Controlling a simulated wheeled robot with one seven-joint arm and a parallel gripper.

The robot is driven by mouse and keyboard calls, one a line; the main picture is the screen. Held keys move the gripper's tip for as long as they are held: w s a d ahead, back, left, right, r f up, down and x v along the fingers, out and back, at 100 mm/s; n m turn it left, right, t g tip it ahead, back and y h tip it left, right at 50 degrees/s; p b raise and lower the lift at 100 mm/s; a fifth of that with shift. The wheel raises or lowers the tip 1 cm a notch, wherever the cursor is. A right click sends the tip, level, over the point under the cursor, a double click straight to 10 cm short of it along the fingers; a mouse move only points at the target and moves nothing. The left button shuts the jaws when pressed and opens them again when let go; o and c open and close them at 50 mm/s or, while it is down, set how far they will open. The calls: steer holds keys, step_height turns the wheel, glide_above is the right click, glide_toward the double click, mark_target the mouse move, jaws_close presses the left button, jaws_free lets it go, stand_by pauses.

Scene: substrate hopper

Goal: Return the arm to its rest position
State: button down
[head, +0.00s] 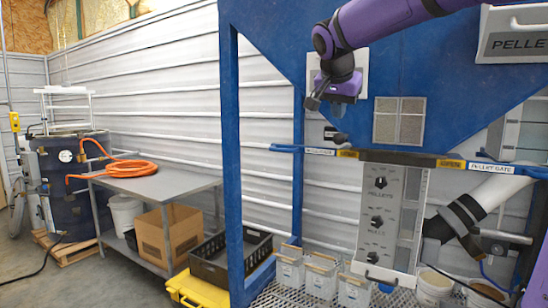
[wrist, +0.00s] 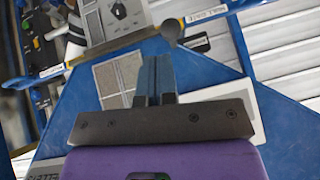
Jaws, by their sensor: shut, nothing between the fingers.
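My gripper (wrist: 154,78) is shut and empty, its two dark fingers pressed together in the wrist view. In the head view my purple arm reaches in from the upper right and bends downward, with its wrist end in front of the blue hopper (head: 415,112). A grey ball knob (wrist: 172,30) appears just beyond the fingertips; I cannot tell the gap.
Below the hopper are a control panel with knobs (head: 390,215) and several small white bins on a grate. A blue gate lever (head: 500,168) runs along the frame at right. A grey table (head: 185,187) with an orange hose stands left. Open floor lies at far left.

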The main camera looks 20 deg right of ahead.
steer(key=s+a+f+n+y, duration=0.1)
steer(key=s+a+f+n, duration=0.2)
steer(key=s+f, duration=0.3)
steer(key=s+a+f+n+y, duration=0.2)
steer(key=s+a+f+n, duration=0.2)
steer(key=s, duration=0.7)
steer(key=s+a+f+n+y, duration=0.2)
steer(key=s+a+f+n, duration=0.1)
steer(key=s+f, duration=0.5)
steer(key=shift+s+a+f+n+g, duration=0.2)
steer(key=shift+s+f+n+g, duration=0.1)
steer(key=shift+s+n, duration=0.45)
steer(key=shift+s, duration=0.15)
